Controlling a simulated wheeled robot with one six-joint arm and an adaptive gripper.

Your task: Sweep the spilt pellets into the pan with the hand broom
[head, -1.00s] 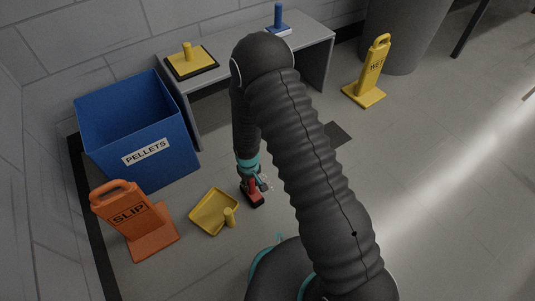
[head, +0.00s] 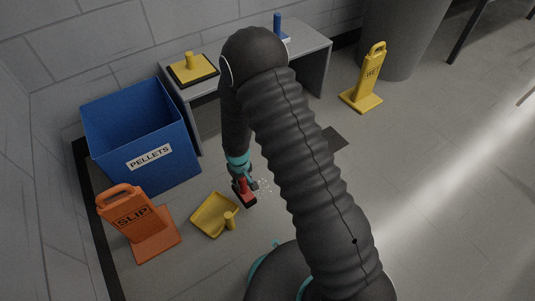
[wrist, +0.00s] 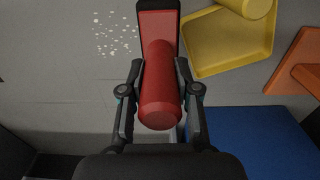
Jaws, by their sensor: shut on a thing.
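My gripper (head: 243,176) is shut on the red hand broom (head: 246,194), low by the floor. In the wrist view the fingers (wrist: 160,72) close on both sides of the broom's red handle (wrist: 162,95), and its dark-edged head points away from me. The spilt pellets (head: 265,187) are small white specks on the floor, just right of the broom; in the wrist view they are scattered at upper left (wrist: 115,32). The yellow pan (head: 208,218) lies left of the broom, its stubby handle towards the lower right. It also shows right of the broom in the wrist view (wrist: 228,48).
A blue PELLETS bin (head: 125,122) stands behind the pan. An orange SLIP sign (head: 130,215) is left of the pan. A grey bench (head: 310,50) bears a yellow-topped and a blue-handled item. A yellow sign (head: 370,75) stands farther right. Right-hand floor is clear.

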